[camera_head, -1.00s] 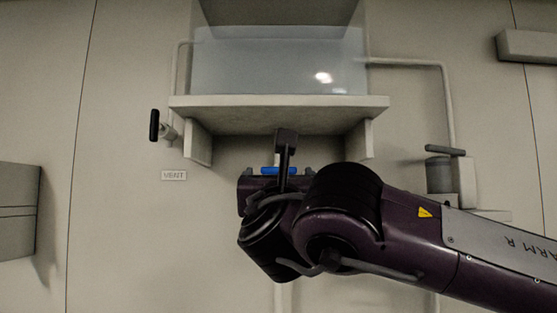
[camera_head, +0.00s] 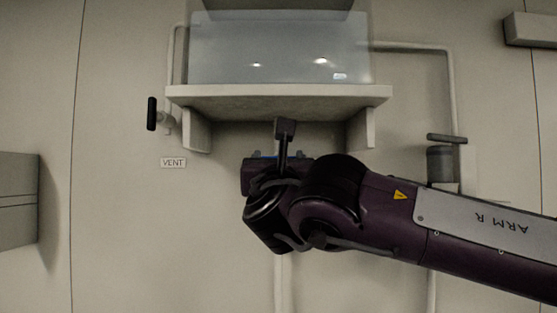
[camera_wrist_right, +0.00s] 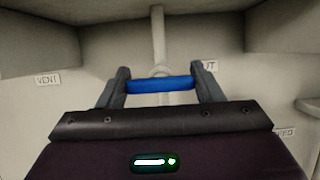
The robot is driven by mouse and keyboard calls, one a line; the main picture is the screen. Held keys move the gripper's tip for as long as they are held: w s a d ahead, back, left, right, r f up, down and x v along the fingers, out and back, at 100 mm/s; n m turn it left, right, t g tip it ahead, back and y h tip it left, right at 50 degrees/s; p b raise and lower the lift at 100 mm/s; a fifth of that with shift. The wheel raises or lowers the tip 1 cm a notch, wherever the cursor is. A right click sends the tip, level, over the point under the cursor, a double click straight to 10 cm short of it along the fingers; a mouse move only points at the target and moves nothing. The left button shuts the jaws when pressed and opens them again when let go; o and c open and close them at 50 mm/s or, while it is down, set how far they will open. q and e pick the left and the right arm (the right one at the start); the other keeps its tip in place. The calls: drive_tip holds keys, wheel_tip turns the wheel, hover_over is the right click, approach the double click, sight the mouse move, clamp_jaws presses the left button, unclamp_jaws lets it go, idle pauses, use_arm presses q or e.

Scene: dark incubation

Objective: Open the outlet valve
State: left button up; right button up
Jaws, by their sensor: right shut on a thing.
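The outlet valve's blue handle (camera_wrist_right: 161,84) lies crosswise in front of a vertical pipe (camera_wrist_right: 158,38) in the right wrist view. My right gripper (camera_wrist_right: 160,78) is shut on it, with one dark finger at each end of the blue bar. A label ending in "UT" (camera_wrist_right: 210,65) is partly hidden behind the right finger. In the head view my right gripper (camera_head: 279,157) is under the tank shelf, and only a sliver of blue shows behind it. My left gripper is not in view.
A tank of liquid (camera_head: 270,50) stands on a shelf (camera_head: 280,91) just above my gripper. A black-handled vent valve (camera_head: 152,114) is at left above a VENT label (camera_head: 173,163). Another dark-handled valve (camera_head: 446,138) is at right. A grey box (camera_head: 18,210) juts out at far left.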

drive_tip(key=shift+f+n+y+b, duration=0.2)
drive_tip(key=shift+n+y+b, duration=0.2)
drive_tip(key=shift+n+b, duration=0.55)
drive_tip(key=n+y+b, duration=0.2)
drive_tip(key=n+b, duration=0.1)
drive_tip(key=n+y+b, duration=0.1)
drive_tip(key=n, duration=0.2)
drive_tip(key=shift+g, duration=0.4)
drive_tip(key=n+g+y+b, duration=0.1)
drive_tip(key=n, duration=0.2)
drive_tip(key=shift+r+n+y, duration=0.15)
drive_tip(key=shift+n+y, duration=0.2)
drive_tip(key=shift+y, duration=0.05)
drive_tip(key=shift+n+g+y, duration=0.4)
drive_tip(key=shift+n, duration=0.8)
drive_tip(key=n+g+p, duration=0.1)
drive_tip(key=n, duration=0.2)
drive_tip(key=shift+r, duration=0.15)
drive_tip(key=n+p, duration=0.1)
drive_tip(key=n, duration=0.1)
drive_tip(key=n+g+p, duration=0.1)
drive_tip(key=n, duration=0.1)
drive_tip(key=shift+g+y, duration=0.3)
drive_tip(key=shift+n+g+p, duration=0.3)
drive_tip(key=shift+n+p, duration=0.4)
drive_tip(key=shift+f, duration=0.2)
